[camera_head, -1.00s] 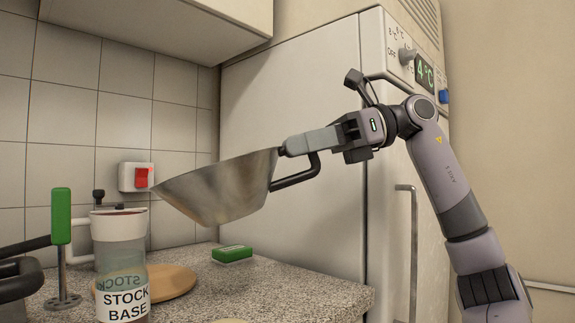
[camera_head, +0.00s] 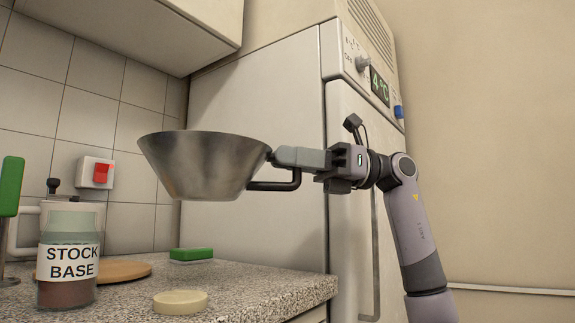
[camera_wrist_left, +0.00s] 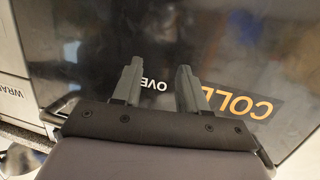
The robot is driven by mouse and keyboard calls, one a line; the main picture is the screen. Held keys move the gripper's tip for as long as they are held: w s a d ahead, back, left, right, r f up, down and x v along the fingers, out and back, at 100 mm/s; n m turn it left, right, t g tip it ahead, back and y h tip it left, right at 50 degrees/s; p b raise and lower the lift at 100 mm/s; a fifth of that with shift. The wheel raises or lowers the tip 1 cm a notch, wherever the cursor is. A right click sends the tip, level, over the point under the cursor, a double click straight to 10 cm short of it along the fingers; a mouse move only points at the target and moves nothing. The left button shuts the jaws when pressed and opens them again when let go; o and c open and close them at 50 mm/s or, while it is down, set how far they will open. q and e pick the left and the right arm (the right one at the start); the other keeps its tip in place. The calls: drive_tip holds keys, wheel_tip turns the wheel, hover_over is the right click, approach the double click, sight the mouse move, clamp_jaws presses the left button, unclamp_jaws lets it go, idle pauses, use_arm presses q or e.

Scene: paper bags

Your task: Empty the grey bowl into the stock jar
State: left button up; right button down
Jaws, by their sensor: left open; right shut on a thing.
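The grey metal bowl (camera_head: 203,168) hangs in the air above the counter, about level, right of and higher than the stock jar. Its inside is hidden by its near wall. My right gripper (camera_head: 278,158) is shut on the bowl's dark handle (camera_head: 278,185) at its right side. The stock jar (camera_head: 68,262), clear with a "STOCK BASE" label, stands upright on the counter at lower left. Reddish-brown contents show in its bottom. My left gripper (camera_wrist_left: 155,85) shows only in the left wrist view; its fingers are apart with nothing between them.
A cream disc (camera_head: 180,302) lies right of the jar. A green block (camera_head: 191,254) and a round wooden board (camera_head: 124,271) lie behind. A white container (camera_head: 88,212) stands behind the jar. A tall fridge (camera_head: 262,150) bounds the counter. A dark panel (camera_wrist_left: 80,75) faces my left gripper.

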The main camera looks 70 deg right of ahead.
drive_tip(key=s+d+r+p, duration=0.3)
drive_tip(key=s+r, duration=0.1)
drive_tip(key=s, duration=0.1)
drive_tip(key=shift+d+r+p, duration=0.15)
drive_tip(key=shift+d+p, duration=0.15)
drive_tip(key=shift+p, duration=0.05)
drive_tip(key=shift+w, duration=0.2)
idle(0.4)
